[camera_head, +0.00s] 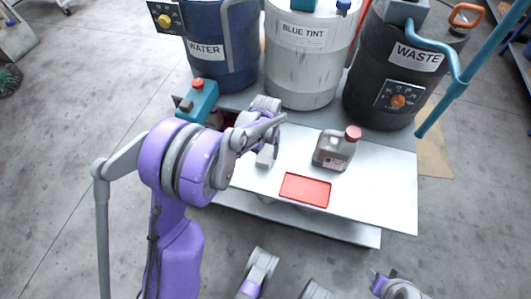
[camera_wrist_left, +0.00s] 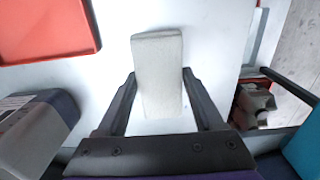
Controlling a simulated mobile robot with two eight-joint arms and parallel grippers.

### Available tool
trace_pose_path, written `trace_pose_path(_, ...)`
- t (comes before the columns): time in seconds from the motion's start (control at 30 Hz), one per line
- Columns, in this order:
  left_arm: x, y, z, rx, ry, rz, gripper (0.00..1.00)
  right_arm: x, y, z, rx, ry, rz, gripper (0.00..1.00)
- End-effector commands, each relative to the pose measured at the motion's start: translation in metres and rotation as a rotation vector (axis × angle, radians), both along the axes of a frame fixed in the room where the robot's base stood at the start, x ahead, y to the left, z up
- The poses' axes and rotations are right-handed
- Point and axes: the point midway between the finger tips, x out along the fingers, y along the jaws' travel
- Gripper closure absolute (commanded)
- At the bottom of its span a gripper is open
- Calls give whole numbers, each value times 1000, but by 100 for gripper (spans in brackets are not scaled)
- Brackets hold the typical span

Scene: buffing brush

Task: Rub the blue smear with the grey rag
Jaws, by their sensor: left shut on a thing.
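My left gripper (camera_head: 268,146) is over the white tabletop, left of the red tray. In the left wrist view its two fingers (camera_wrist_left: 160,92) are closed on the sides of a pale grey block-like piece, which I take as the grey rag (camera_wrist_left: 158,55). The rag (camera_head: 265,157) also shows below the fingers in the head view. I cannot tell whether it touches the table. I see no blue smear in either view; it may be hidden under the rag or arm.
The white table (camera_head: 385,185) holds a red tray (camera_head: 305,190) and a grey jug with a red cap (camera_head: 333,150). WATER (camera_head: 222,50), BLUE TINT (camera_head: 303,65) and WASTE (camera_head: 400,75) drums line the back. A teal device (camera_head: 198,100) stands left. The table's right side is clear.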

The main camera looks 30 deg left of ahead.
Motion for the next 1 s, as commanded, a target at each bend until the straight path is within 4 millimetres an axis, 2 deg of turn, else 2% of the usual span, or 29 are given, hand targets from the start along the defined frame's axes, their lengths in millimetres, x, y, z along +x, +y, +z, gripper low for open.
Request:
trace_pose_path(0.03,-1,0,8,0,-1,0,100,-1,0,6,0,-2,0,53)
trace_pose_path(0.5,-3,-3,49,0,-1,-2,100,-5,0,35,0,-11,0,53)
trace_pose_path(1.0,-3,-3,53,0,0,-2,100,-5,0,38,0,-12,0,53)
